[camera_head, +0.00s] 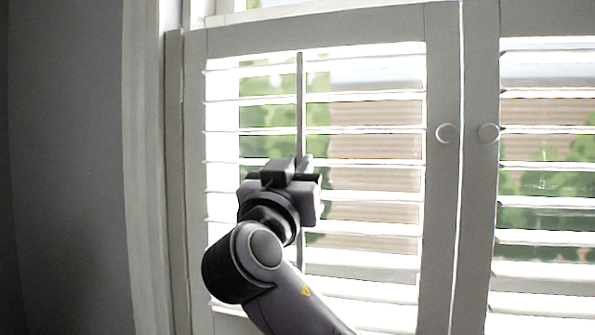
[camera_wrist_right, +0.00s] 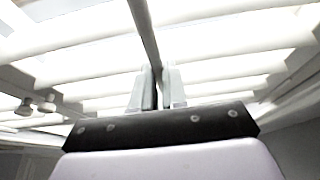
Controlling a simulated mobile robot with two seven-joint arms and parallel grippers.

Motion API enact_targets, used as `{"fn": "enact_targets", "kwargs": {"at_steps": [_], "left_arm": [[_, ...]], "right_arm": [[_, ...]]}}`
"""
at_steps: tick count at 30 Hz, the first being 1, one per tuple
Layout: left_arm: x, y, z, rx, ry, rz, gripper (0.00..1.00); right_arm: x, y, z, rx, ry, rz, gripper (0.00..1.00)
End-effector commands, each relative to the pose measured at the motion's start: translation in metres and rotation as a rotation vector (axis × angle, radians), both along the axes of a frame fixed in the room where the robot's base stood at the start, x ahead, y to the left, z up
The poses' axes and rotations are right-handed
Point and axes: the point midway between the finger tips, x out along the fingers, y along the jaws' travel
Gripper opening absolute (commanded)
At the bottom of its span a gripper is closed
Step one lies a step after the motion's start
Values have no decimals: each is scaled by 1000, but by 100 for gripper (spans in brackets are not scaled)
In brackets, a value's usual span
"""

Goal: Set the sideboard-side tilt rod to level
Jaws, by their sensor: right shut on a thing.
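A slim grey tilt rod (camera_head: 300,95) runs upright down the middle of the left shutter panel, in front of its white slats (camera_head: 365,175). The slats look open, with greenery and a brick-like wall showing between them. My right gripper (camera_head: 304,163) is at the rod about halfway down the panel and hides part of it. In the right wrist view the rod (camera_wrist_right: 146,35) passes between the two fingers (camera_wrist_right: 157,88), which are shut on it. My left gripper is in neither view.
A second shutter panel (camera_head: 545,195) stands at the right. A grey wall (camera_head: 65,170) and white window trim (camera_head: 140,170) are at the left.

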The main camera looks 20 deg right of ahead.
Motion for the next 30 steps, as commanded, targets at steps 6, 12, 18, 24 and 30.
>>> {"fn": "enact_targets", "kwargs": {"at_steps": [6, 12, 18, 24, 30], "left_arm": [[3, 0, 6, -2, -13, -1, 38], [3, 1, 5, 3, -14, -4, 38], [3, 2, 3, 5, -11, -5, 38], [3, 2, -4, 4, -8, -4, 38], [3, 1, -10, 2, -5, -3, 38]], "right_arm": [[0, 0, 0, 0, 3, -2, 0], [0, 0, 1, 0, 2, -2, 38], [0, 0, 0, 0, 2, 0, 38], [-16, 12, -10, 3, 3, 4, 38], [-41, 29, -22, 1, 3, 3, 38]]}}
